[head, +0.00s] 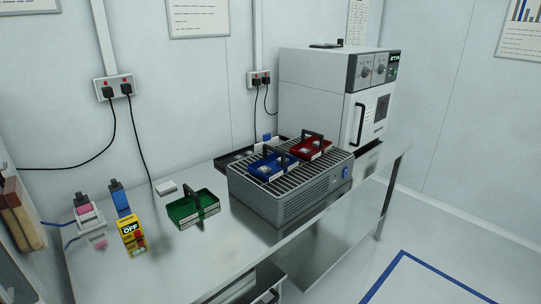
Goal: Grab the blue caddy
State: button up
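The blue caddy (272,167) is a small open tray with a dark arched handle. It sits upright on the slatted top of a grey box-shaped unit (290,201) on the metal bench. A red caddy (311,147) of the same kind stands just behind it to the right on the same unit. A green caddy (194,208) stands on the bench to the left of the unit. Small items seem to lie in the blue caddy, too small to tell. My gripper is not in the head view.
The metal bench (237,243) is clear in front of the grey unit. A yellow device marked OFF (132,236) stands at left. A dark tray (236,157) lies behind the unit. A white oven (316,89) stands behind at right. Open floor (450,260) lies right.

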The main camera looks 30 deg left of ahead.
aim_at(269, 161)
jog(key=i+l+u, duration=0.1)
jog(key=i+u, duration=0.2)
jog(key=u, duration=0.15)
jog(key=i+l+u, duration=0.15)
jog(key=u, duration=0.3)
jog(key=i+l+u, duration=0.55)
jog(key=u, duration=0.35)
jog(key=l, duration=0.1)
